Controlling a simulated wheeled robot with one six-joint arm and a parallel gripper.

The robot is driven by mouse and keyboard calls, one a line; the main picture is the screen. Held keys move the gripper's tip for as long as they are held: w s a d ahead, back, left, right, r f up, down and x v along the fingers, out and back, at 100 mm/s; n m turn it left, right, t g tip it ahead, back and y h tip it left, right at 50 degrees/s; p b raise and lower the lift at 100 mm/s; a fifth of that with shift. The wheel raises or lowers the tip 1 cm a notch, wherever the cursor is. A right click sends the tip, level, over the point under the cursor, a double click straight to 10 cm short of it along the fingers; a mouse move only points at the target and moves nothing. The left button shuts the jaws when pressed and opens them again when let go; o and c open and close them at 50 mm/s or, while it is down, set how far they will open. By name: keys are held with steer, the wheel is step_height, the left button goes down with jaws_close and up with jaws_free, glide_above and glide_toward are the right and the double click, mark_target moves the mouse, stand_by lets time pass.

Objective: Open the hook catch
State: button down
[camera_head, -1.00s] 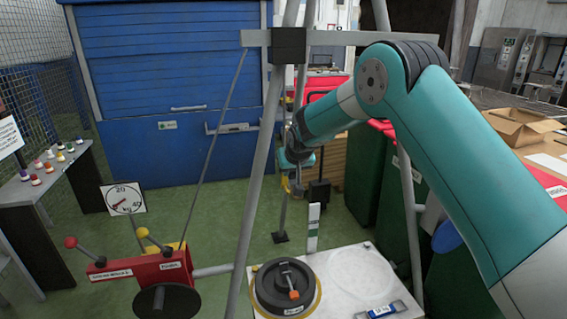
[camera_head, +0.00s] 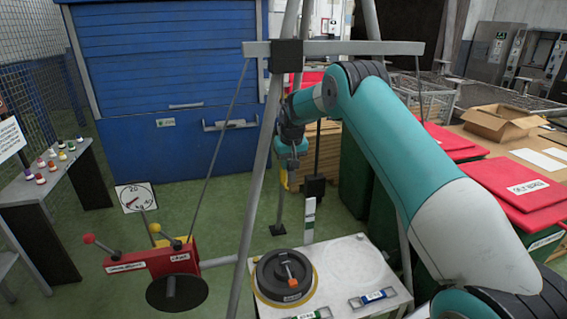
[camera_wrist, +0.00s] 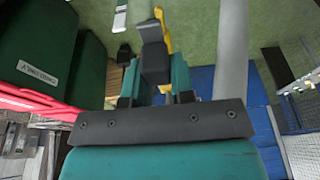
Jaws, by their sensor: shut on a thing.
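In the head view my gripper (camera_head: 291,163) hangs fingers down under the tripod's beam, just behind the front leg. Only a small yellowish patch (camera_head: 284,179) shows by its tips there.
A grey tripod (camera_head: 262,165) stands around the gripper. A black block (camera_head: 315,188) hangs close to its right. Below are a white table (camera_head: 352,262) with a dark round weight (camera_head: 272,290) and a red winch (camera_head: 160,260). Green bins (camera_head: 357,165) stand right.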

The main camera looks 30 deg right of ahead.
steer(key=c, duration=1)
jaws_free()
steer(key=shift+o, duration=0.2)
steer(key=b+v, duration=0.5)
steer(key=v, duration=1.2)
steer(key=shift+r, duration=0.2)
steer(key=shift+a, duration=0.1)
steer(key=s+a+n+y+b, duration=0.1)
steer(key=s+a+n+b, duration=0.15)
steer(key=s+a, duration=0.7)
steer(key=s+a+f+n+g+y, duration=0.1)
steer(key=s+a, duration=0.4)
steer(key=s, duration=0.5)
steer(key=s+a+f+n+g+y+b, duration=0.1)
steer(key=s+a+f+n, duration=0.3)
steer(key=s, duration=0.7)
steer(key=s+a+f+n+y+b, duration=0.1)
steer(key=s+a+f, duration=0.3)
steer(key=s+a, duration=0.4)
steer(key=s+n, duration=0.1)
steer(key=s, duration=0.2)
steer(key=shift+s+g+y, duration=0.25)
steer(key=shift+g+y, duration=0.15)
